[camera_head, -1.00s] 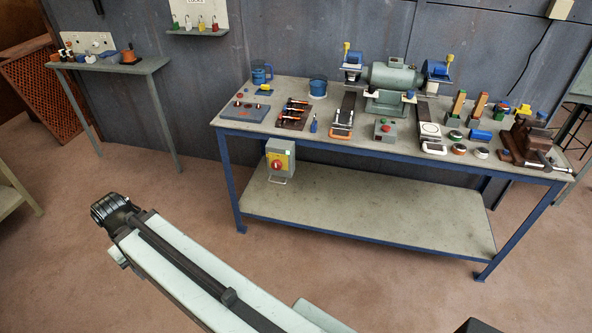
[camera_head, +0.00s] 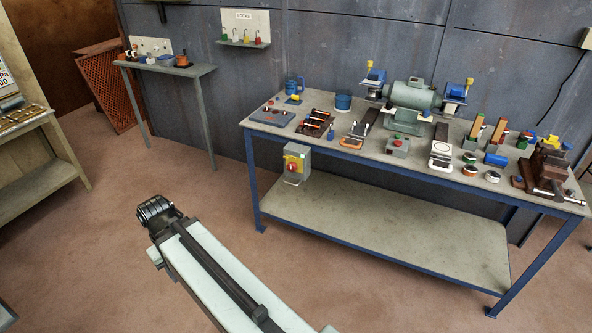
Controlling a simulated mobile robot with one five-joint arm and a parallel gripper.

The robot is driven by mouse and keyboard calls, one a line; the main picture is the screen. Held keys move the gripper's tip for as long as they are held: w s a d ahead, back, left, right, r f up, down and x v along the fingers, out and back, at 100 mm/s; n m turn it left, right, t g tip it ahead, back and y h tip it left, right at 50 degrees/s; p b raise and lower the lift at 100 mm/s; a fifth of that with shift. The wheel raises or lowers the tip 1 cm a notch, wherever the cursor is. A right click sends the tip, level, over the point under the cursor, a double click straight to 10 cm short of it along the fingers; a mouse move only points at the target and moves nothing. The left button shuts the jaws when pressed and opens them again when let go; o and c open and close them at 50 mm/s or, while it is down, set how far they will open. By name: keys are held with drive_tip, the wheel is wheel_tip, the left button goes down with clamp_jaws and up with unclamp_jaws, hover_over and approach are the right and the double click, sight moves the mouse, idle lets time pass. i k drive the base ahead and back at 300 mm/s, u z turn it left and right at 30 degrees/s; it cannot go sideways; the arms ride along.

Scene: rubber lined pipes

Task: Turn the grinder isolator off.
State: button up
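The grinder isolator (camera_head: 295,165) is a grey box with a yellow plate and a red rotary knob (camera_head: 292,167). It hangs below the front left edge of the workbench top, near the left front leg. The knob's exact position is too small to read. The bench grinder (camera_head: 413,96) stands at the back of the bench top, with blue wheel guards at both ends. My arm (camera_head: 215,270) reaches up from the bottom of the view and ends in a dark joint (camera_head: 156,212) left of and below the isolator, apart from it. My gripper's fingers are not visible.
The blue-framed workbench (camera_head: 400,220) has a low shelf and carries several tools and a vise (camera_head: 545,170). A small side table (camera_head: 165,70) stands at the back left, and a wooden bench (camera_head: 40,150) at the far left. The floor between them is clear.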

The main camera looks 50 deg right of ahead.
sight(291, 166)
drive_tip(key=u, duration=0.1)
drive_tip(key=i, duration=0.9)
drive_tip(key=z, duration=0.1)
